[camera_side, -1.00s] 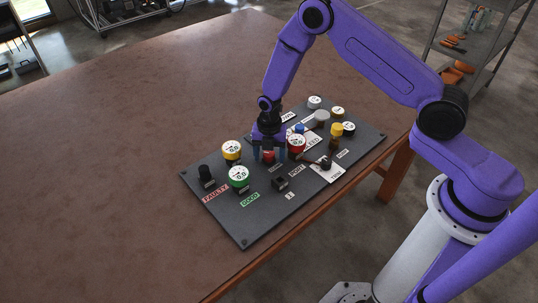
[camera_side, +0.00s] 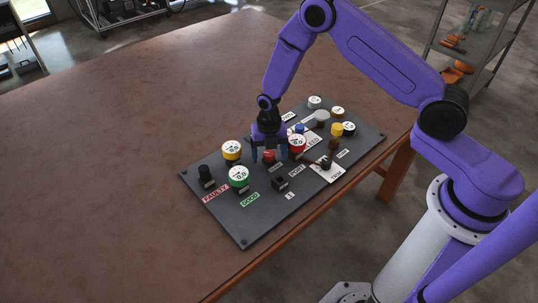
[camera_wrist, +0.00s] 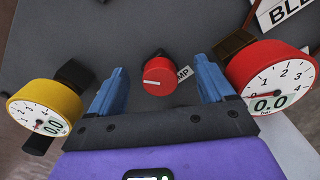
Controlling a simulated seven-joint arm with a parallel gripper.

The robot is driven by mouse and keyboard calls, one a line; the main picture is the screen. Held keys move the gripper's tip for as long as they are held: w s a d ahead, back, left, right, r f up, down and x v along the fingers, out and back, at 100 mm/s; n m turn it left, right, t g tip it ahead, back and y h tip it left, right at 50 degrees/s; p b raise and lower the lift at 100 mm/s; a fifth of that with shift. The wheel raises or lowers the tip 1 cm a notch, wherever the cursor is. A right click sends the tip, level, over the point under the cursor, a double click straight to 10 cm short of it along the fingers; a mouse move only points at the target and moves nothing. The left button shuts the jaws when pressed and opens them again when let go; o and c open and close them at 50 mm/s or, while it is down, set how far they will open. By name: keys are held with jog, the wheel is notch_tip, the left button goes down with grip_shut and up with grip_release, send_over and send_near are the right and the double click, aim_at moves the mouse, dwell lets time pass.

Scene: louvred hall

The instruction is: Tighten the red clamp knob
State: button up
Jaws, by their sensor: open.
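The red clamp knob (camera_wrist: 160,76) is a small round knob with a white line across its face. In the wrist view it sits between the two blue fingers of my gripper (camera_wrist: 163,88), with a gap on each side. In the side view the red knob (camera_side: 269,156) shows just below my gripper (camera_side: 266,152). My gripper is open and empty, above the panel and apart from the knob. A label ending in "MP" (camera_wrist: 184,73) is partly hidden behind the knob.
A dark panel (camera_side: 233,216) lies on the brown table (camera_side: 110,180). A red gauge (camera_wrist: 270,77) stands close to the right finger and a yellow gauge (camera_wrist: 44,106) lies left of the left finger. A green gauge (camera_side: 238,176) and several knobs stand around.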

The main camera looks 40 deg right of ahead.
jog(key=n, duration=0.4)
jog(key=shift+f, duration=0.3)
grip_shut()
dwell(0.3)
dwell(1.3)
jog(key=m, duration=0.3)
jog(key=shift+m, duration=0.3)
jog(key=m, duration=0.4)
